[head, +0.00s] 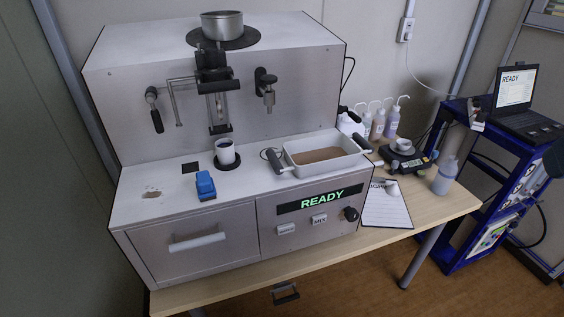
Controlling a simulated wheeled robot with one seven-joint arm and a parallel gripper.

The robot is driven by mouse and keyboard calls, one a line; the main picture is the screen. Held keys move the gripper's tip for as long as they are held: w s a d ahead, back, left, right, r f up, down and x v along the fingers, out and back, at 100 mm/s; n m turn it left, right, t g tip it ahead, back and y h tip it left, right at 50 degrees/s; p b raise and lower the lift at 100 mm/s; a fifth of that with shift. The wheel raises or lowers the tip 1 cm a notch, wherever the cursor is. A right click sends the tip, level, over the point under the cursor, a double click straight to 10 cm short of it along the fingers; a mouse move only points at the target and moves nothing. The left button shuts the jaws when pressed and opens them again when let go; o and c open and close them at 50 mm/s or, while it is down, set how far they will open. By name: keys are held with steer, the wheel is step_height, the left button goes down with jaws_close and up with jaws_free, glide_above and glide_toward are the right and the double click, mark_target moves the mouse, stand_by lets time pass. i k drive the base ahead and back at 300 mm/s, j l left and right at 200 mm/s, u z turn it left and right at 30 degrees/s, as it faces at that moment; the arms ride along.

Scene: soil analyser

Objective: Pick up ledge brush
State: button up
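A small blue block-like object (205,186) lies on the front ledge of the white analyser (150,235), left of the middle. It is the only brush-like thing on the ledge, and I take it for the ledge brush; bristles are too small to make out. It sits just in front of a white cup (225,152), apart from it. A brown soil smear (151,194) marks the ledge to its left. No gripper of mine can be made out in the head view.
A white tray of brown soil (345,146) with dark handles sits on the ledge's right. A pan (222,26) stands on top of the analyser. Bottles (378,124), a scale (405,160) and a paper sheet (385,210) are on the table's right. The ledge around the blue object is mostly clear.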

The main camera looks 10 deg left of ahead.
mark_target(206, 192)
steer(key=u, duration=1.3)
